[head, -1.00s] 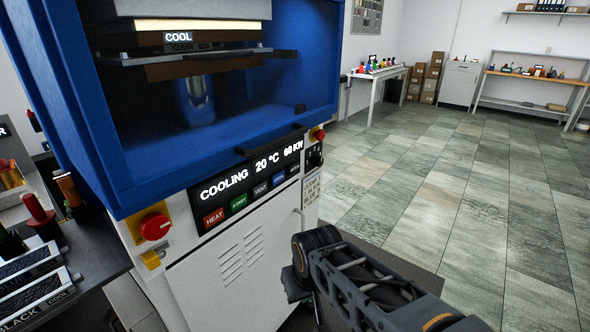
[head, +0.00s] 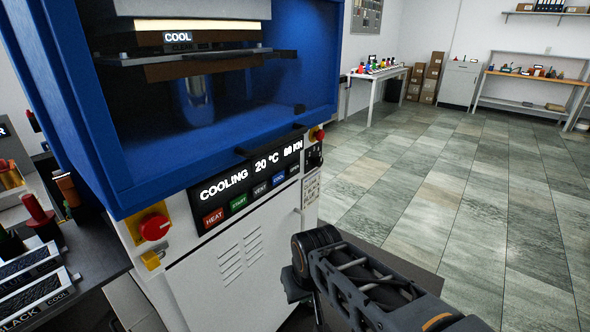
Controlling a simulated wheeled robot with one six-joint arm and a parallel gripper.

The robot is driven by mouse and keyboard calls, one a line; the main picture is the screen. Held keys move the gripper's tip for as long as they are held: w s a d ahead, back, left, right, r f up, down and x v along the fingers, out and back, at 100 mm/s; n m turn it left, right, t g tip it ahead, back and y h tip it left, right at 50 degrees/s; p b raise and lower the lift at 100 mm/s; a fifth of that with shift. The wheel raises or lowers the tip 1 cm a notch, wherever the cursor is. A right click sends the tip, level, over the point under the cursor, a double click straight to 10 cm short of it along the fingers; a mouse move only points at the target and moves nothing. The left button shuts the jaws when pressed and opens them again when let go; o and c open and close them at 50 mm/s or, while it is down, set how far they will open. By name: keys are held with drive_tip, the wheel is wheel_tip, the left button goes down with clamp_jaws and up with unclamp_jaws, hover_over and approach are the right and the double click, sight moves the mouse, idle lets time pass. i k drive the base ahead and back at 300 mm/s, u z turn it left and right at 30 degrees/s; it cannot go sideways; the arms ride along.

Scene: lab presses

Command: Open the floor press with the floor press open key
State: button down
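The floor press (head: 200,215) stands at the left, a blue upper housing on a white cabinet. Its display (head: 250,178) reads COOLING, 20 °C and a force in KN that is hard to read. Below the display is a row of keys marked HEAT, START, VENT, COOL and OPEN. The open key (head: 295,170) is dark, at the right end of the row. The blue hood with its dark handle is down over the plates. My arm reaches in from the lower right, beside the cabinet's right side and below the keys. My gripper's fingers cannot be made out.
A red knob (head: 154,227) sits on the press's left front corner and a smaller red button (head: 317,135) on its right. A side bench (head: 95,245) with tools is at the left. The tiled floor (head: 470,210) at right is clear, with tables and cartons behind.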

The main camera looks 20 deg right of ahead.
sight(294, 167)
drive_tip(key=u, duration=3.1)
drive_tip(key=k, duration=0.95)
drive_tip(key=z, duration=1.35)
